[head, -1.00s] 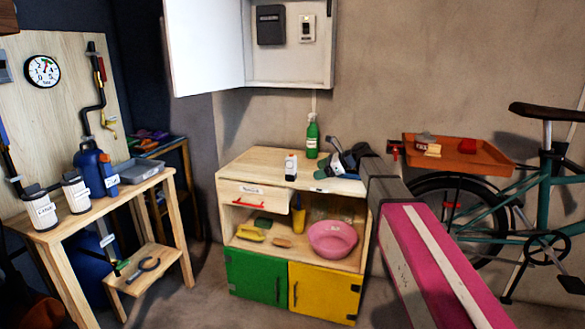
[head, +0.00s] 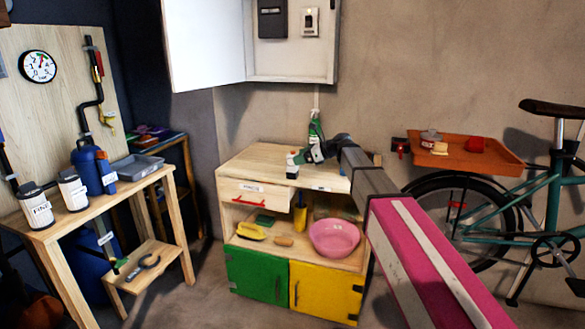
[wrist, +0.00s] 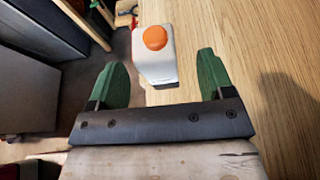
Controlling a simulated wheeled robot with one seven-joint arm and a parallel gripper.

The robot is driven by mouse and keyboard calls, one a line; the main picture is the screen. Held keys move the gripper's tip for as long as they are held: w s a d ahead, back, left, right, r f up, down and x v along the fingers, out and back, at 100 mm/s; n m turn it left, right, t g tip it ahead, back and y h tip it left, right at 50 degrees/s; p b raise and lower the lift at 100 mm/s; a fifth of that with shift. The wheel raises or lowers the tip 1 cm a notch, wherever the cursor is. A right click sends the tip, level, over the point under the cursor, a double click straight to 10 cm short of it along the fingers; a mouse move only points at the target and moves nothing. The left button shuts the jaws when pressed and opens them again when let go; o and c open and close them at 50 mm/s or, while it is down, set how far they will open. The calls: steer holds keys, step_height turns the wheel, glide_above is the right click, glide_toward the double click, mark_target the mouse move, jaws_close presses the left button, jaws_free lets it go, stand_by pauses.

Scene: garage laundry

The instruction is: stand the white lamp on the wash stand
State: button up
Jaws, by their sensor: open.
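The white lamp (head: 292,166) is at the front of the wooden wash stand (head: 240,160), on its top; its upper part is partly hidden by my gripper in the head view. In the wrist view the lamp (wrist: 160,66) has a white body, an orange round cap and a dark end. My gripper (head: 298,158) reaches in from the right, low over the top. In the wrist view its green fingers (wrist: 164,78) are apart, with the lamp in the gap just ahead of the tips. I cannot tell whether either finger touches it.
A green bottle (head: 316,127) stands behind my gripper. A pink bowl (head: 334,238) and a yellow brush (head: 251,231) lie on the shelf below. A workbench (head: 120,190) with cans stands left. A bicycle (head: 545,200) and orange tray (head: 500,158) are right.

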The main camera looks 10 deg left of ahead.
mark_target(292, 166)
steer(key=x, duration=0.4)
steer(key=shift+s+r, duration=0.1)
steer(key=shift+s, duration=0.1)
steer(key=c, duration=1.2)
steer(key=shift+o, duration=0.2)
steer(key=shift+r, duration=0.15)
